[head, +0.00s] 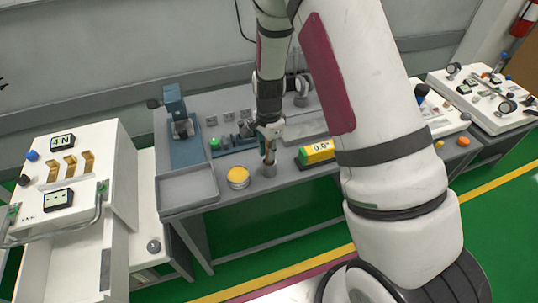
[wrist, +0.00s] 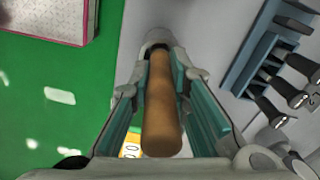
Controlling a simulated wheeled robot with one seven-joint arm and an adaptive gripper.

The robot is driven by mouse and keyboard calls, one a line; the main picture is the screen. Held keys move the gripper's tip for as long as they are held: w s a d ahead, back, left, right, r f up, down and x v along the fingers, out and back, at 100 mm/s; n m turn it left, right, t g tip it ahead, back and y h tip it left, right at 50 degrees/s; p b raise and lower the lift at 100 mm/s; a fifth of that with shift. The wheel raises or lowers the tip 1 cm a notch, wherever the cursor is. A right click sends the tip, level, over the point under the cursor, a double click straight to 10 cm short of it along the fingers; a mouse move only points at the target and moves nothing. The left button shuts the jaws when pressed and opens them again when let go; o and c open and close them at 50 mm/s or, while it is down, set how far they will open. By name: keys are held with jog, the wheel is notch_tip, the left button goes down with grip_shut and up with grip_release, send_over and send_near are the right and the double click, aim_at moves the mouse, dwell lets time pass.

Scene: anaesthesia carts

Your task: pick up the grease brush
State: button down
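The grease brush has a brown wooden handle (wrist: 161,105) and stands upright at the front of the grey workbench. In the head view its handle (head: 269,152) shows just below my gripper (head: 269,131), above a small grey cylindrical holder (head: 268,170). In the wrist view my gripper (wrist: 161,75) has its teal-padded fingers on both sides of the handle, close against it toward the fingertips. The gripper looks shut on the handle. The bristle end is hidden.
A yellow-topped tin (head: 238,177) stands left of the brush, and a yellow-green box reading 0.0° (head: 317,152) stands right. A grey tray (head: 187,187), blue press (head: 180,125) and tool rack (head: 236,138) are nearby. White carts flank the bench.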

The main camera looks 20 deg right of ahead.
jog(key=shift+r, duration=0.1)
notch_tip(320, 180, up, 10)
jog(key=shift+f, duration=0.1)
dwell(0.5)
dwell(0.9)
